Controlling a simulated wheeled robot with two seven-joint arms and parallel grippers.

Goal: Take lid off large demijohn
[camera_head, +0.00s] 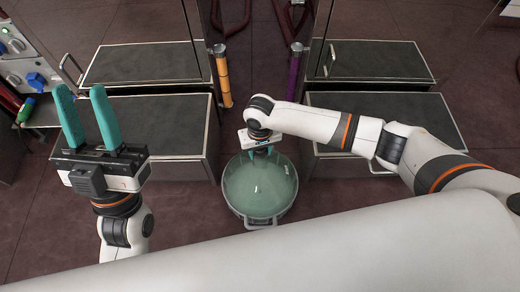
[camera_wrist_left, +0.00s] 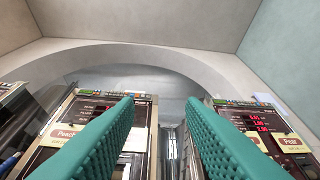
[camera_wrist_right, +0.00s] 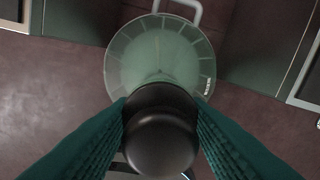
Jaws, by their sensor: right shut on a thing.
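The large demijohn (camera_head: 260,187) is a wide greenish glass vessel standing on the floor in the middle of the head view, with a handle at its near side. It also shows in the right wrist view (camera_wrist_right: 160,52). Its dark round lid (camera_wrist_right: 160,142) sits between the fingers of my right gripper (camera_wrist_right: 160,130), at the neck. My right gripper is shut on the lid from above; the head view hides the lid behind the gripper. I cannot tell whether the lid is still seated. My left gripper (camera_head: 88,118) is raised at the left, open and empty, fingers pointing up.
Low dark-topped steps (camera_head: 160,125) stand to the left and more (camera_head: 385,115) to the right of the demijohn. A green bottle (camera_head: 26,110) lies at far left. Pump displays (camera_wrist_left: 100,110) show in the left wrist view.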

